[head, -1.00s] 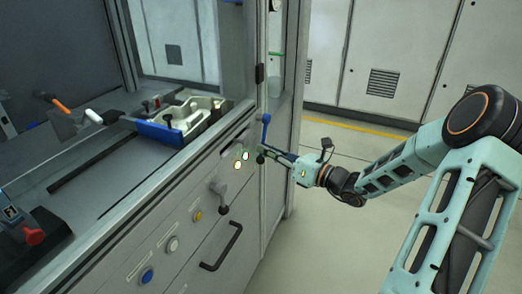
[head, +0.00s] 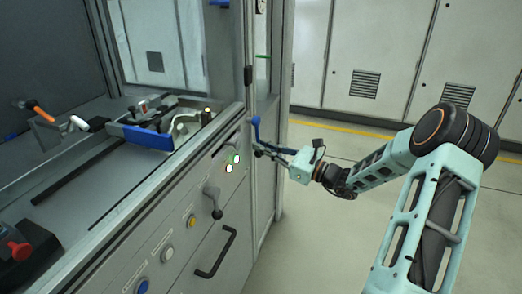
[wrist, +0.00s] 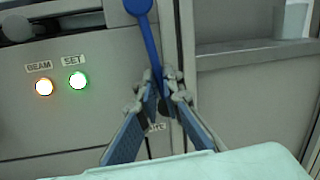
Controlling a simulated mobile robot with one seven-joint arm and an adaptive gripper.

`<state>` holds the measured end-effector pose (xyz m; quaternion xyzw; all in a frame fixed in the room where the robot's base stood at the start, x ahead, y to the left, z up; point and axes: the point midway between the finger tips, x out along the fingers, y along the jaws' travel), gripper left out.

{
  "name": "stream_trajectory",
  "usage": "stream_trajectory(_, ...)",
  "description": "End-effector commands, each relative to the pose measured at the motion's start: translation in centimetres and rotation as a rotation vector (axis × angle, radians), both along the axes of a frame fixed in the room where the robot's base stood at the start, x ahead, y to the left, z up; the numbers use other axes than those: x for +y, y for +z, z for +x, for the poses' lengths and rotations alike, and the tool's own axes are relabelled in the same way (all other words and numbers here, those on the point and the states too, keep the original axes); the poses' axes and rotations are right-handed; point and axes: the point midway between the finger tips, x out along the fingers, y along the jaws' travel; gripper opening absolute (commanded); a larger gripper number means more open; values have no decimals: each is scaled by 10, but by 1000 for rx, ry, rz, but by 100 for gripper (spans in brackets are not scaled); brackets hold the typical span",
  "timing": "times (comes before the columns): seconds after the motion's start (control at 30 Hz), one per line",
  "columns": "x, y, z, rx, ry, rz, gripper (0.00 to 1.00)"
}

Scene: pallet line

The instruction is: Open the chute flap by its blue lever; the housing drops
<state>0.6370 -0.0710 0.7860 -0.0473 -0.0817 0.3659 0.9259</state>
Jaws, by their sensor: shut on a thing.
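The blue lever (head: 256,128) stands on the front of the grey cabinet near its right corner. Its round knob is up and its shaft runs down, slightly tilted. My gripper (head: 267,152) reaches it from the right. In the wrist view the lever (wrist: 149,40) passes down between the fingertips of my gripper (wrist: 159,92), which are shut on its lower shaft. The flap itself cannot be made out.
Two lit lamps, BEAM (wrist: 44,87) and SET (wrist: 77,81), sit left of the lever. A dark handle (head: 213,202) and several buttons are on the cabinet front. Open floor (head: 330,240) lies to the right.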

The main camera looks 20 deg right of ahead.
Motion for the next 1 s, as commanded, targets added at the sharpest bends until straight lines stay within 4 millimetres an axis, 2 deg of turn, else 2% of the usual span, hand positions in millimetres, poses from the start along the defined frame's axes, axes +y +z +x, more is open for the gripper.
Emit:
stream_trajectory(0.5,-11,3,15,-179,1,-131,0)
stream_trajectory(1.0,-15,6,20,-243,1,-178,0)
